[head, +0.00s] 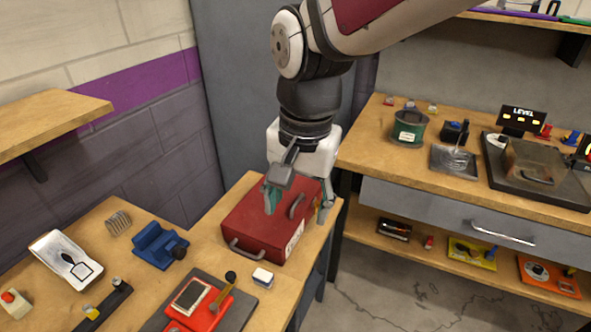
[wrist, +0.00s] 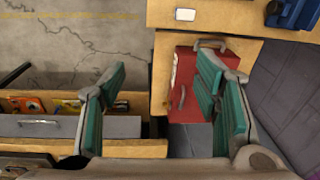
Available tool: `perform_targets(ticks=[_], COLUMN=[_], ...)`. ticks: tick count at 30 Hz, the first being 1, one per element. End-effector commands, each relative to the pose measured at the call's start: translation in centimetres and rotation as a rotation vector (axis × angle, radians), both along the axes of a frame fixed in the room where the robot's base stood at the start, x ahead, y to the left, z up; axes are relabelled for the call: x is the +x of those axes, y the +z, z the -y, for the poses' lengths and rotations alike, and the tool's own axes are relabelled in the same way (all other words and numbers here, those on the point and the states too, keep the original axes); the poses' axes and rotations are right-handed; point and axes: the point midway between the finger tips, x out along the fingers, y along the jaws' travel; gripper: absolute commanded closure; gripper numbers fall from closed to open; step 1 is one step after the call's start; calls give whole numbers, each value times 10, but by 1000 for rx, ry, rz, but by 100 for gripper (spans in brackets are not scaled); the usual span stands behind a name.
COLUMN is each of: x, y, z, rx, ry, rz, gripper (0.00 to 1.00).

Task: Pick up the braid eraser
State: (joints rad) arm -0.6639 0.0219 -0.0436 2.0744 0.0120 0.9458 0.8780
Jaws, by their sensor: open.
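A small white block with a darker base, which looks like the braid eraser (head: 263,277), lies on the wooden bench in front of the red case. It also shows in the wrist view (wrist: 186,14) at the top edge, on the bench beyond the case. My gripper (head: 297,198) is open, with teal pads, above the back part of the red case. The wrist view shows nothing between its fingers (wrist: 160,108). The gripper is well apart from the white block.
The red case (head: 245,230), with handles, lies between gripper and block. A dark mat (head: 238,312) with a red device is left of the block. A blue vise (head: 155,248) stands farther left. A second workbench (head: 378,152) with a drawer is at the right.

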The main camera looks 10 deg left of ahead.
Motion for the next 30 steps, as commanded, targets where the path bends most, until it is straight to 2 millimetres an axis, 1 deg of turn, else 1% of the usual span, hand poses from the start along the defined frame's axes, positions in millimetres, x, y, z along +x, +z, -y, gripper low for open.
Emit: perform_targets(ticks=[1, 3, 6, 9, 14, 18, 22, 25, 30], x=[6, 8, 7, 6, 5, 5, 5, 5, 5], y=[-30, -51, -73, -84, -104, -131, -153, -165, -174], z=[-21, -41, -62, -72, -75, -74, -74, -74, -74], rx=[-17, -32, -51, -60, -65, -66, -65, -65, -63], ry=[-6, -27, -51, -64, -72, -71, -70, -70, -70], rz=[-26, -47, -67, -77, -81, -82, -81, -79, -78], gripper=[43, 43, 43, 43, 43, 43, 43, 43, 43])
